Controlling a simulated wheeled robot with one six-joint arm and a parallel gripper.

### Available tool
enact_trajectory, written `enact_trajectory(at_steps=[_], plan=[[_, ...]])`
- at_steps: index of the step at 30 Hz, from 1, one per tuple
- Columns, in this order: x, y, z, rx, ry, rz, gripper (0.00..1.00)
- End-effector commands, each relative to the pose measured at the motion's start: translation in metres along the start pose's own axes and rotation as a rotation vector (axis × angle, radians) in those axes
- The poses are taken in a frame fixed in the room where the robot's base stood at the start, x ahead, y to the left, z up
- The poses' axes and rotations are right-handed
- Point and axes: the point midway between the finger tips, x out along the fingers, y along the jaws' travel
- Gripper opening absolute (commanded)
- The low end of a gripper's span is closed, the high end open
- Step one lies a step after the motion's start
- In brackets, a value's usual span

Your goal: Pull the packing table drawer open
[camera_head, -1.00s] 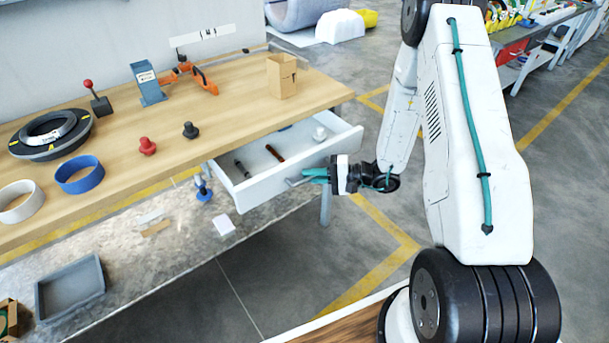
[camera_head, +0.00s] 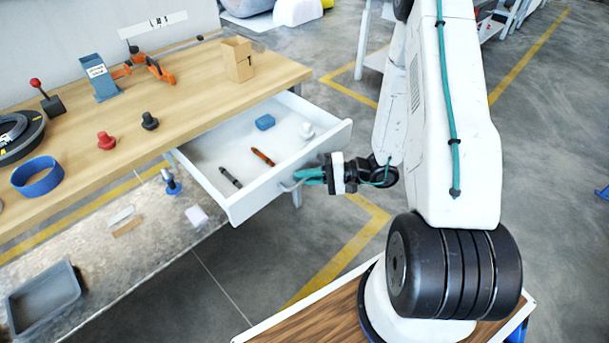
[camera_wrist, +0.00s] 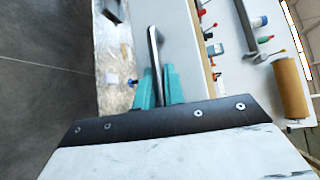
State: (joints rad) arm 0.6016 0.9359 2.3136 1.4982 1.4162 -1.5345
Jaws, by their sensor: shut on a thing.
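The packing table (camera_head: 190,108) has a wooden top, and its white drawer (camera_head: 287,160) stands well out from under the front edge. In the drawer lie a dark marker (camera_head: 231,177), a brown-red marker (camera_head: 262,157), a blue block (camera_head: 265,122) and a white round item (camera_head: 307,130). My gripper (camera_head: 303,177) with teal fingers is shut on the drawer's grey bar handle (camera_head: 288,187). In the wrist view the handle (camera_wrist: 154,45) runs down between the teal fingertips (camera_wrist: 157,80); the fingers hide part of it.
On the tabletop are a cardboard box (camera_head: 238,60), red and black knobs, a blue ring (camera_head: 38,177) and an orange tool. A lower shelf (camera_head: 100,240) holds a grey bin (camera_head: 42,298).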

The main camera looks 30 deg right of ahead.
Motion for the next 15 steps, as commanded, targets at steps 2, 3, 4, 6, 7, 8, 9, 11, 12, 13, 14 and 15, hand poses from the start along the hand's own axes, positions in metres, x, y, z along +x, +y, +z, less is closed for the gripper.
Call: enact_trajectory(at_steps=[2, 3, 4, 6, 7, 8, 9, 11, 12, 13, 14, 15], plan=[[-0.0006, 0.0001, -0.0009, 0.000, 0.002, 0.000, 0.00], [-0.0006, 0.0001, -0.0010, 0.000, 0.002, 0.000, 0.00], [-0.0006, 0.0001, -0.0010, 0.000, 0.002, 0.000, 0.00], [-0.0006, 0.0000, -0.0011, 0.000, 0.002, 0.000, 0.20], [-0.0005, 0.0000, -0.0010, 0.000, 0.002, 0.000, 0.20], [-0.0005, 0.0000, -0.0010, 0.000, 0.002, 0.000, 0.20], [-0.0005, 0.0000, -0.0009, 0.000, 0.002, 0.000, 0.20], [-0.0004, 0.0000, -0.0008, 0.000, 0.001, 0.000, 0.20], [-0.0003, 0.0000, -0.0008, 0.000, 0.001, 0.000, 0.20], [-0.0004, 0.0000, -0.0007, 0.000, 0.001, 0.000, 0.20], [-0.0007, 0.0000, -0.0008, 0.000, 0.001, 0.000, 0.20], [-0.0019, 0.0000, -0.0009, 0.000, 0.002, 0.000, 0.20]])
